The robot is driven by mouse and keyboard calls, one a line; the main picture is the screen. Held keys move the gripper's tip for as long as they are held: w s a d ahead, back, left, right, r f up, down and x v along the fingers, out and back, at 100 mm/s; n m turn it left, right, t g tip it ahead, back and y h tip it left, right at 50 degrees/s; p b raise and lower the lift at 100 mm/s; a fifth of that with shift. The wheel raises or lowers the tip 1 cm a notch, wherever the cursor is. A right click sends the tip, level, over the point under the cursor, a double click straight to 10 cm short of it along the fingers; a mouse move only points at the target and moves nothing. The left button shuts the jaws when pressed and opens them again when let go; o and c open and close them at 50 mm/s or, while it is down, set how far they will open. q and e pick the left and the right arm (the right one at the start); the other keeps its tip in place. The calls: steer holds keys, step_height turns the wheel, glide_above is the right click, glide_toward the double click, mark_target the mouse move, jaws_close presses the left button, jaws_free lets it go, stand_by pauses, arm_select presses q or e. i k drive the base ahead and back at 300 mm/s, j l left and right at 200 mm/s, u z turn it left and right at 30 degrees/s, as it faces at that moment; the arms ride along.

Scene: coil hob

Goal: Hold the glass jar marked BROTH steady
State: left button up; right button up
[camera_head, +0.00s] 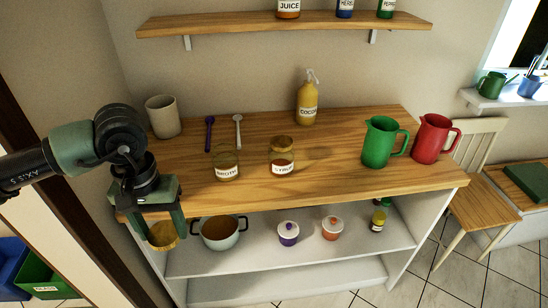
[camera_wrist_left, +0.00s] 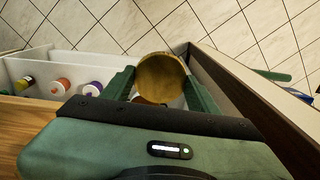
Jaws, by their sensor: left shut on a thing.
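The glass jar marked BROTH (camera_head: 226,162) stands upright on the wooden counter (camera_head: 330,185), near its front edge, with its label facing forward. Nothing grips the jar. My left gripper (camera_head: 163,230) is at the counter's front left corner, pointing down, to the left of the jar and apart from it. Its fingers are shut on a round golden-brown piece, perhaps a lid, which also shows between the fingers in the left wrist view (camera_wrist_left: 160,76). My right gripper is out of view.
A similar jar marked SYRUP (camera_head: 282,156) stands right of the BROTH jar. Behind are a beige cup (camera_head: 162,116), a purple spoon (camera_head: 209,134), a white spoon (camera_head: 238,131) and a yellow bottle (camera_head: 307,102). Green (camera_head: 379,143) and red (camera_head: 431,139) pitchers stand right. A pot (camera_head: 220,235) sits below.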

mark_target(224, 158)
steer(key=z, duration=0.4)
steer(key=i+z, duration=0.1)
steer(key=z, duration=0.25)
steer(key=j+z, duration=0.1)
steer(key=z, duration=0.3)
steer(key=i+z, duration=0.1)
steer(key=z, duration=0.25)
steer(key=i+j, duration=0.2)
steer(key=j, duration=0.15)
steer(key=i+j, duration=0.4)
steer(key=j, duration=0.25)
steer(key=i+z, duration=0.05)
